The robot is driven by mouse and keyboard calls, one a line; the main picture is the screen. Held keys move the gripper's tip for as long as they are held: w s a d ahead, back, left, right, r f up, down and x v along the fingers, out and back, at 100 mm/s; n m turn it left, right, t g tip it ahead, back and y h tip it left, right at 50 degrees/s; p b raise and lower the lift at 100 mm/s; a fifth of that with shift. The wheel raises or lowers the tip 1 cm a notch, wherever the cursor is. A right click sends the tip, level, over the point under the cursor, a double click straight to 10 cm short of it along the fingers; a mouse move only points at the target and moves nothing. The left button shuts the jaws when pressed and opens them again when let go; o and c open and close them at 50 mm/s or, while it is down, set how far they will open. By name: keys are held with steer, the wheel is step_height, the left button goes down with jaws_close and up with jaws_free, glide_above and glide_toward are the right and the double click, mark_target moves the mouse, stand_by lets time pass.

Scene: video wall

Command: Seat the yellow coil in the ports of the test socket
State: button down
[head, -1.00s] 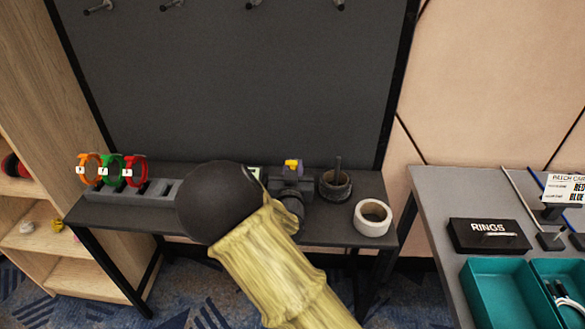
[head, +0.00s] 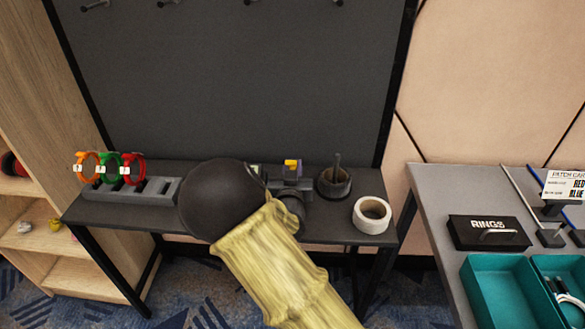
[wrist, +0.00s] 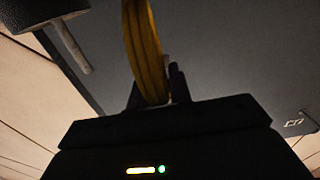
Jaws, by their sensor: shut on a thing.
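The yellow coil (wrist: 146,50) is a looped yellow cord. In the wrist view it rises upright from between the dark fingers of my gripper (wrist: 156,88), which is shut on its lower end. In the head view only a small yellow part (head: 291,163) shows above the dark gripper (head: 290,185), over the bench behind my arm. I cannot make out the test socket or its ports for certain. A small pale-faced item (head: 257,170) is mostly hidden behind my arm's black round joint. The coil's free ends are not visible.
A grey rack (head: 105,193) holds orange, green and red coils at the left of the bench. A dark cup with a rod (head: 333,183) and a white tape roll (head: 371,214) stand at right. A dark panel rises behind. Teal trays (head: 500,297) lie on another table.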

steer(key=c, duration=1.2)
jaws_free()
steer(key=s+p, duration=0.1)
steer(key=s, duration=0.4)
steer(key=s+p, duration=0.2)
steer(key=s, duration=0.3)
steer(key=s+p, duration=0.1)
steer(key=s, duration=0.3)
steer(key=shift+s+a+r+p, duration=0.3)
steer(key=shift+s+a+p, duration=0.05)
steer(key=shift+s+p, duration=0.05)
steer(key=shift+a+p, duration=0.1)
steer(key=shift+p, duration=0.4)
steer(key=s+p, duration=0.1)
steer(key=p, duration=0.2)
